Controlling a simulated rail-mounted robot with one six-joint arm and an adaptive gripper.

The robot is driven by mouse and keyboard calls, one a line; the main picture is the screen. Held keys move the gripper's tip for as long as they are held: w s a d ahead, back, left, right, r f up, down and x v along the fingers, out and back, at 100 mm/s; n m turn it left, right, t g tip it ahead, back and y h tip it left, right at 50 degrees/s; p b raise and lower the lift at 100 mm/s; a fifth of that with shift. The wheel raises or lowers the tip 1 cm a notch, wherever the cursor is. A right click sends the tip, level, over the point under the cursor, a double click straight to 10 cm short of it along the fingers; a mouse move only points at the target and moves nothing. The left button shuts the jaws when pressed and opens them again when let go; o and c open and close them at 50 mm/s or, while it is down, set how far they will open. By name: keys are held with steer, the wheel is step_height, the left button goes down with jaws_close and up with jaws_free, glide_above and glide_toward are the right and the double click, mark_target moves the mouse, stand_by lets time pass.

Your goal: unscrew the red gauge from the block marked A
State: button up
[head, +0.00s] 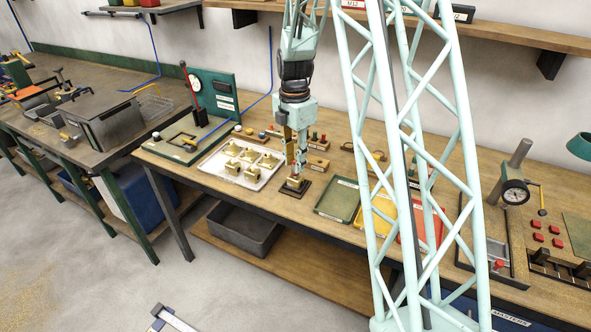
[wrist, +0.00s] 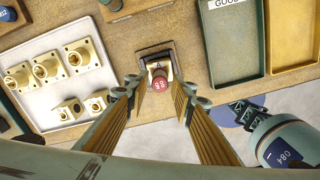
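A red gauge (wrist: 159,82) with pale characters on its top shows in the wrist view. It stands above a pale brass part on a small dark fixture (wrist: 171,48), which also shows in the head view (head: 283,189). My gripper (wrist: 159,90) is open, with one finger on each side of the red gauge and a gap on both sides. In the head view my gripper (head: 299,163) points down just above the fixture, and the gauge is hard to make out there.
A white tray (head: 217,172) with several brass parts lies left of the fixture. A green tray (head: 337,200) lies to the right, then a yellow one (head: 379,216). Small wooden blocks with gauges (head: 317,165) stand behind. The bench front edge is close to the fixture.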

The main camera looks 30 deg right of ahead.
steer(key=shift+m, duration=0.4)
steer(key=shift+m, duration=2.7)
steer(key=shift+w+m, duration=0.15)
steer(key=shift+m, duration=3.05)
steer(key=c, duration=0.7)
steer(key=shift+o, duration=0.2)
steer(key=shift+n, duration=0.4)
steer(key=shift+n, duration=2.9)
